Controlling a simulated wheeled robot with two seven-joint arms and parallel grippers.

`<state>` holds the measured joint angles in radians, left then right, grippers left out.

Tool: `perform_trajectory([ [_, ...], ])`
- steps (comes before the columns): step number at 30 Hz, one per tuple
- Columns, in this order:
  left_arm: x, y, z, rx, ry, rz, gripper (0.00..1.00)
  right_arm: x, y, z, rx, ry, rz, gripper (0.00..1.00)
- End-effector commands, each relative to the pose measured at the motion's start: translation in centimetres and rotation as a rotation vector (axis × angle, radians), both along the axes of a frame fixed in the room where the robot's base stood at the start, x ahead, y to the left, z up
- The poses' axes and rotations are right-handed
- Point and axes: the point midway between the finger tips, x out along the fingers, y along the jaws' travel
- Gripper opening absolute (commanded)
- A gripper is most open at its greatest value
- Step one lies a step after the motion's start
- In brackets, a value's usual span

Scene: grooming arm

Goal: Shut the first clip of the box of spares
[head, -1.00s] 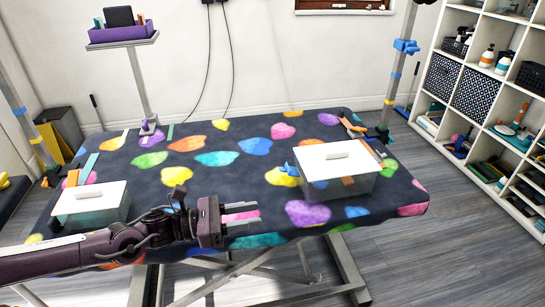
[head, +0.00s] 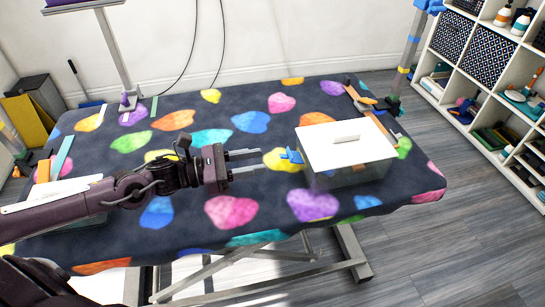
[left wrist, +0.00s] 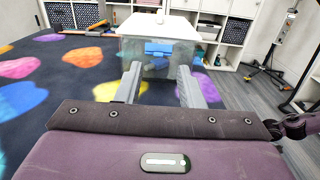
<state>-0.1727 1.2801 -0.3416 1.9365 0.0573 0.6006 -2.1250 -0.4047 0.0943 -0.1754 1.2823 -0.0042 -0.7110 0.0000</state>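The box of spares (head: 350,172) is a clear box with a white lid and handle, at the right of the table. A blue clip (head: 291,156) sticks out from its left side. In the left wrist view the clip (left wrist: 158,49) shows on the box wall (left wrist: 133,50), ahead between the fingers. My left gripper (head: 245,162) is open and empty, with its fingers pointing at the clip and a gap left between them. It also shows in the left wrist view (left wrist: 158,82). My right gripper is not in view.
Another clear box (head: 85,226) at the table's left is mostly hidden behind my left arm. The spotted table (head: 200,240) is clear around the gripper. An orange bar (head: 358,98) lies behind the box of spares. White shelves (head: 480,150) stand at the right.

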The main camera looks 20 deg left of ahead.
Motion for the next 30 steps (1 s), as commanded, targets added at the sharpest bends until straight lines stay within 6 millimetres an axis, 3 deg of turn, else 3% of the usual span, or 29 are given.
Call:
perform_trajectory([
  [10, 2.4, -3.4, 0.1, -0.003, -0.002, 0.002, 0.35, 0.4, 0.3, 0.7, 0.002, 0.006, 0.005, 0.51],
  [23, 2.9, -4.2, 0.0, 0.001, 0.001, 0.001, 0.35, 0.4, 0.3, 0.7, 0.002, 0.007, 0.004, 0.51],
  [30, 2.8, -4.2, 0.0, 0.001, 0.001, 0.001, 0.04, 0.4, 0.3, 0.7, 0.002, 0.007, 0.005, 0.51],
])
